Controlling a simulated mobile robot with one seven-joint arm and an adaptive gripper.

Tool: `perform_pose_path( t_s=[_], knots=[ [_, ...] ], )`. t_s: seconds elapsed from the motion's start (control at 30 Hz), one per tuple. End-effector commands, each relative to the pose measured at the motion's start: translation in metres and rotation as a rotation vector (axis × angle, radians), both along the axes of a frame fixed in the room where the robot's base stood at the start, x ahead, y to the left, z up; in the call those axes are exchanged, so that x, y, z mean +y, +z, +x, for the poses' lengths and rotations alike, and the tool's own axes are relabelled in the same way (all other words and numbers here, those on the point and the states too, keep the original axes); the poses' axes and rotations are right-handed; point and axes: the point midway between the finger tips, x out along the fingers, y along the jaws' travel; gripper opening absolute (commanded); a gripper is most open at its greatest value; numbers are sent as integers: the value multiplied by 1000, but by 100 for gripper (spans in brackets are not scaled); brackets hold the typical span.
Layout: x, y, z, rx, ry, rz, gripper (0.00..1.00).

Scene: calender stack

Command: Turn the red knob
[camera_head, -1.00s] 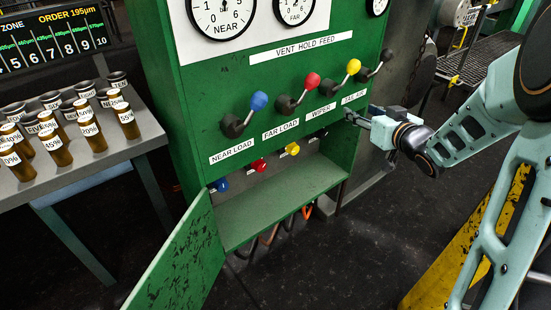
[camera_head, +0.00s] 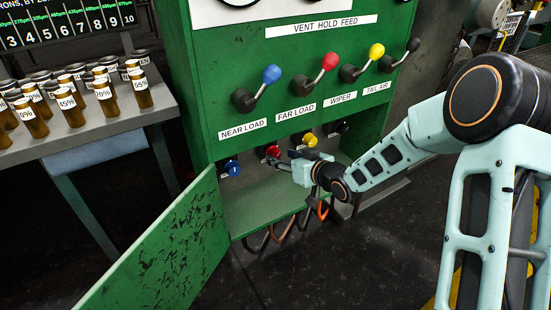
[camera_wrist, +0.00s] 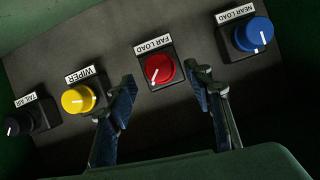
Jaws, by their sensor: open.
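The red knob (camera_head: 272,151) is in the row of small knobs inside the green cabinet's lower opening, partly behind my gripper in the head view. In the wrist view the red knob (camera_wrist: 160,69) faces me under a FAR LOAD label, with a white pointer line slanting down and left. My gripper (camera_head: 282,160) is in front of it. In the wrist view my gripper (camera_wrist: 159,73) is open, one finger on each side of the red knob. The fingers look apart from the knob, and nothing is held.
The blue knob (camera_wrist: 252,35) and yellow knob (camera_wrist: 78,99) flank the red one, with a black knob (camera_wrist: 28,118) beyond. Levers with coloured balls stick out above the opening. The open green door (camera_head: 165,245) hangs at left. A bottle table (camera_head: 95,125) stands farther left.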

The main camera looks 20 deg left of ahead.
Motion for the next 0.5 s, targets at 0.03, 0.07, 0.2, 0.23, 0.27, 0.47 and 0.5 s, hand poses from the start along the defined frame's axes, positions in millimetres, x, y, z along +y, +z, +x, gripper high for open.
perform_pose_path(
  t_s=[0.03,0.07,0.2,0.23,0.27,0.47,0.5],
  knots=[
    [8,-7,5,-1,2,1,47],
    [12,-9,9,-2,1,1,47],
    [25,-15,20,-1,0,0,47],
    [27,-16,22,-1,0,0,47],
    [29,-17,23,-1,0,-1,47],
    [35,-18,28,0,-1,0,47],
    [35,-18,28,0,-1,0,47]
  ],
)
